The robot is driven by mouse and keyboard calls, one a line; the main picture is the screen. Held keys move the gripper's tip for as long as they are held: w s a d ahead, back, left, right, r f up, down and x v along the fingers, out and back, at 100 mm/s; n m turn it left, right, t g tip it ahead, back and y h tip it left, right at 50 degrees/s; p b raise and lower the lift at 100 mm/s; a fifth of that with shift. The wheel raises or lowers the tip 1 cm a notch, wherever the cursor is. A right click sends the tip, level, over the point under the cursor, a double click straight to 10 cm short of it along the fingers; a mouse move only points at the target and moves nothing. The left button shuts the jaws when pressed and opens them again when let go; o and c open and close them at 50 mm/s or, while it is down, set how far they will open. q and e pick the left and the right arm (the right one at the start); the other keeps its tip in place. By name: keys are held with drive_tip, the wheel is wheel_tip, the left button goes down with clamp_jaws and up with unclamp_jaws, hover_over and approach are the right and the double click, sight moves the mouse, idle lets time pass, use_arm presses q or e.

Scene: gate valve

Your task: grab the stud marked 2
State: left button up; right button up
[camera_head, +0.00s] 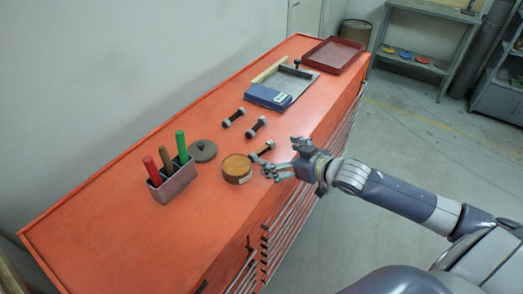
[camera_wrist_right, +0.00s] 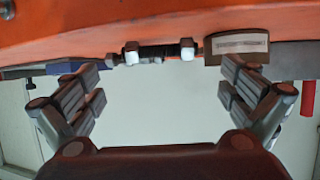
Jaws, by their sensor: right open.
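Three dark studs with pale nuts lie on the orange bench top: one farthest left (camera_head: 233,117), one in the middle (camera_head: 256,127), and one nearest my right gripper (camera_head: 263,150). I cannot read a number on any of them. My right gripper (camera_head: 284,166) is open and empty at the bench's right edge, beside the nearest stud and the round tin. In the right wrist view the open fingers (camera_wrist_right: 160,85) stand wide apart, and a stud (camera_wrist_right: 160,52) lies crosswise beyond them, between their tips, not touched. My left gripper is out of view.
A round tin (camera_head: 237,169) is close to my right gripper; it also shows in the wrist view (camera_wrist_right: 237,45). A grey disc (camera_head: 203,151), a holder with coloured handles (camera_head: 174,182), a blue box (camera_head: 268,97) and a red tray (camera_head: 333,55) are on the bench (camera_head: 120,235).

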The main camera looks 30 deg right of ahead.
sight(262, 150)
drive_tip(key=shift+w+a+f, duration=0.15)
drive_tip(key=shift+w, duration=0.55)
drive_tip(key=p+x, duration=0.1)
drive_tip(key=x, duration=0.2)
drive_tip(key=shift+w+a+p, duration=0.1)
drive_tip(key=shift+a+p, duration=0.05)
drive_tip(key=shift+p, duration=0.25)
drive_tip(key=shift+w+a+f, duration=0.15)
drive_tip(key=shift+w+f, duration=0.1)
drive_tip(key=shift+w, duration=0.25)
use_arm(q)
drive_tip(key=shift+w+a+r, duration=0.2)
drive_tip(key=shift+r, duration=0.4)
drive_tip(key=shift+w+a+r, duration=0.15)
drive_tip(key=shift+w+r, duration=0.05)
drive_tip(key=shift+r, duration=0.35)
use_arm(e)
drive_tip(key=shift+f, duration=0.1)
